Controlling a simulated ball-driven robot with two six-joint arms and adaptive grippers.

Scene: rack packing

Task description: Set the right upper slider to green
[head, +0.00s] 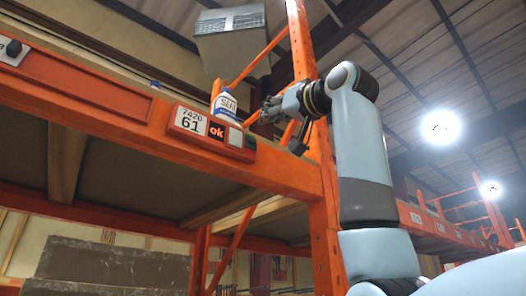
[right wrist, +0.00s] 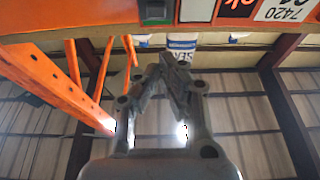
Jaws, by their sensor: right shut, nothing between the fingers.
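The right upper slider unit sits on the front of the orange upper beam. It has a white label (head: 190,121) reading 7420 61, a red panel (head: 216,131) reading "ok", and a small dark knob (head: 250,142) at its right end. In the right wrist view, the knob (right wrist: 155,11) shows dark with a greenish edge, upside down at the top. My right gripper (head: 266,113) is shut and empty, just above and right of the unit, apart from the knob. Its fingertips (right wrist: 172,62) meet in the wrist view. My left gripper is out of view.
Another slider unit (head: 13,50) with a black knob is at the far left of the beam. An orange upright (head: 324,190) rises close to my right arm.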

